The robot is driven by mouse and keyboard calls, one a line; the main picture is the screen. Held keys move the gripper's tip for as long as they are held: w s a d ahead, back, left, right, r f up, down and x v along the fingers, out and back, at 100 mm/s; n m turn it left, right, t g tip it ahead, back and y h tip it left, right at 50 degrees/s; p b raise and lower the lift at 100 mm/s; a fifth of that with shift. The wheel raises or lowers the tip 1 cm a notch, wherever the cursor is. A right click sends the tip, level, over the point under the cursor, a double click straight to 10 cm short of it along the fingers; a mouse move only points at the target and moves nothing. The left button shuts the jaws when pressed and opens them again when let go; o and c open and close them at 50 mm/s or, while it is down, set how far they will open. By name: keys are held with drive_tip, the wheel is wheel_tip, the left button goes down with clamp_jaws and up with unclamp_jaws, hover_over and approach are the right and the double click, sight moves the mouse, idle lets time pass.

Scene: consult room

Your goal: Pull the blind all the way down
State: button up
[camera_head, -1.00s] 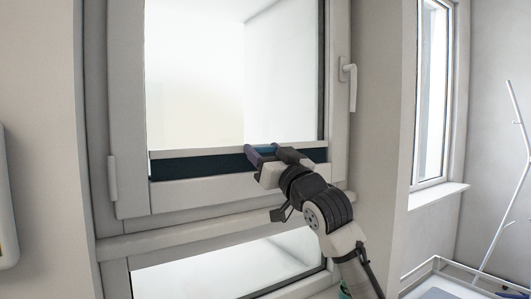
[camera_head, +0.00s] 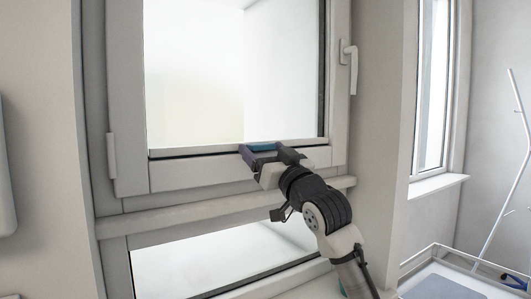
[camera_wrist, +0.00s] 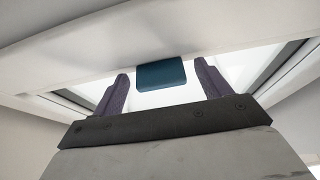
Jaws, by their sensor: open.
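The white blind (camera_head: 195,80) covers nearly the whole window pane in the head view. Its lower edge is close above the bottom rail of the frame, with only a thin dark line below it. A teal pull tab (camera_wrist: 160,73) is at the blind's lower edge; it also shows in the head view (camera_head: 264,147). My gripper (camera_head: 263,153) is at the tab, with its purple fingers apart. In the wrist view the tab appears between the fingertips, with a gap on either side. I see no contact between fingers and tab.
The window frame (camera_head: 180,174) has a white handle (camera_head: 350,67) on its right side. A ledge (camera_head: 150,219) and a second pane (camera_head: 215,262) are below. To the right are another window (camera_head: 433,85), a white stand (camera_head: 505,205) and a railed surface (camera_head: 435,265).

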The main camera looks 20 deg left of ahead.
drive_tip(key=b+v, duration=0.4)
drive_tip(key=v, duration=0.9)
drive_tip(key=shift+s+d+f, duration=0.2)
drive_tip(key=shift+s+d, duration=0.05)
drive_tip(key=shift+d, duration=0.05)
